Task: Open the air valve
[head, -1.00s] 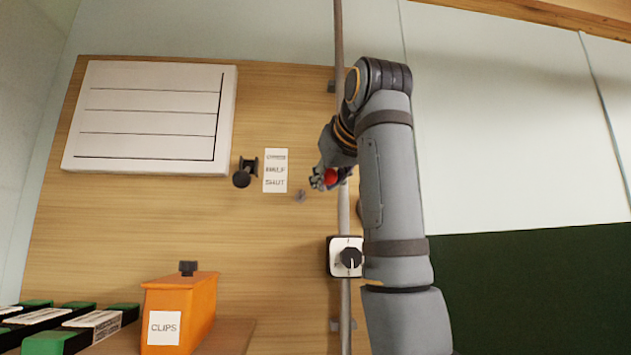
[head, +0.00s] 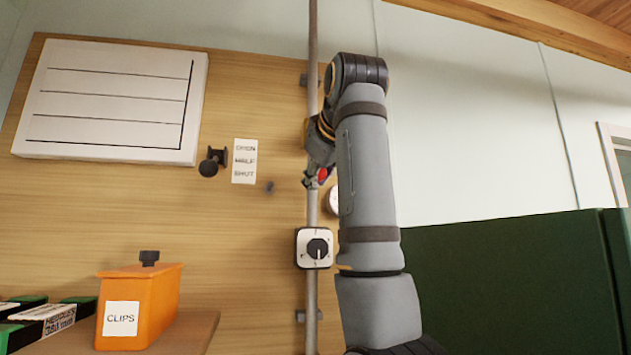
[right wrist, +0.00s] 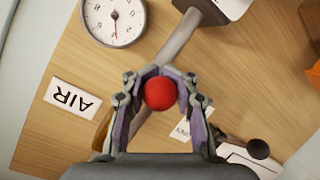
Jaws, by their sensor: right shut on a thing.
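The air valve's red ball knob (right wrist: 160,93) sits between the two fingers of my right gripper (right wrist: 160,100), which is shut on it. In the head view, the right gripper (head: 318,177) is at the vertical grey pipe (head: 312,220), and a bit of the red knob (head: 325,173) shows just right of the pipe. The valve's lever and body are mostly hidden by the gripper. A label (head: 244,161) reading open, half, shut is on the board left of the pipe. An AIR label (right wrist: 73,97) shows in the right wrist view. My left gripper is not in view.
A round gauge (right wrist: 113,18) is beside the pipe. A white box with a black dial (head: 317,249) is on the pipe below my gripper. A black knob (head: 208,168), a white lined panel (head: 112,100) and an orange clips box (head: 140,300) are to the left.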

